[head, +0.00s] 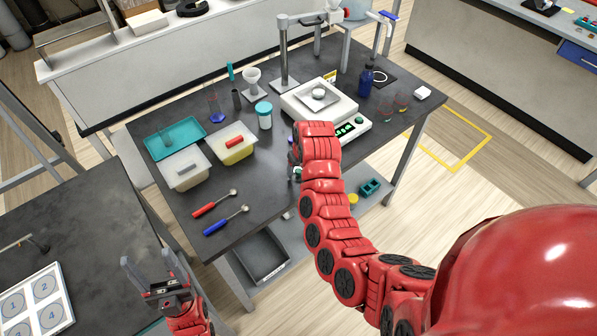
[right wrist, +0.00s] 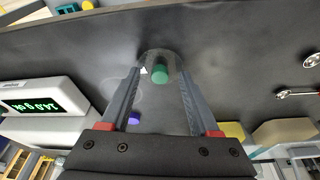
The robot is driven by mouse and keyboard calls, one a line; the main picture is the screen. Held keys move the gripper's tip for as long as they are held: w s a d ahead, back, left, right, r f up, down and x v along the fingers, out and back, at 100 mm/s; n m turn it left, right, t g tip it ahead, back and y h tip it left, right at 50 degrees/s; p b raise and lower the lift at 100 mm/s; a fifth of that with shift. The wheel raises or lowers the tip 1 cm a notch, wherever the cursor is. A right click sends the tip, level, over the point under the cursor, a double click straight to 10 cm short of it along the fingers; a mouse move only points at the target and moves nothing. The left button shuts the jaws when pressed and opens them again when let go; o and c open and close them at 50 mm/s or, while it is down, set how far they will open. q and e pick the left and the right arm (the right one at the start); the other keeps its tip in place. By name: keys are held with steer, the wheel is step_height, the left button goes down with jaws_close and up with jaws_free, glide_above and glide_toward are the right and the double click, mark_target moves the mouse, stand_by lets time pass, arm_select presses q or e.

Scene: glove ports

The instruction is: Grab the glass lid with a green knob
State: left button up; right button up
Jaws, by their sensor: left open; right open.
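The green knob (right wrist: 160,74) of the glass lid shows in the right wrist view, between the fingertips of my right gripper (right wrist: 159,82). The clear glass of the lid (right wrist: 173,58) is faint around it on the dark table. The right fingers are open, one on each side of the knob, with gaps visible. In the head view my right arm hides the lid and most of that gripper. My left gripper (head: 155,272) is open and empty at the lower left, away from the main table.
A purple piece (right wrist: 134,117) lies near the lid. A balance (head: 325,108) stands behind my right arm. Tubs (head: 185,171), a teal tray (head: 173,142), and red (head: 213,204) and blue (head: 225,221) handled spoons lie to the left. The front table edge (head: 265,232) is close.

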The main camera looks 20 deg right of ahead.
jaws_close()
stand_by(0.5)
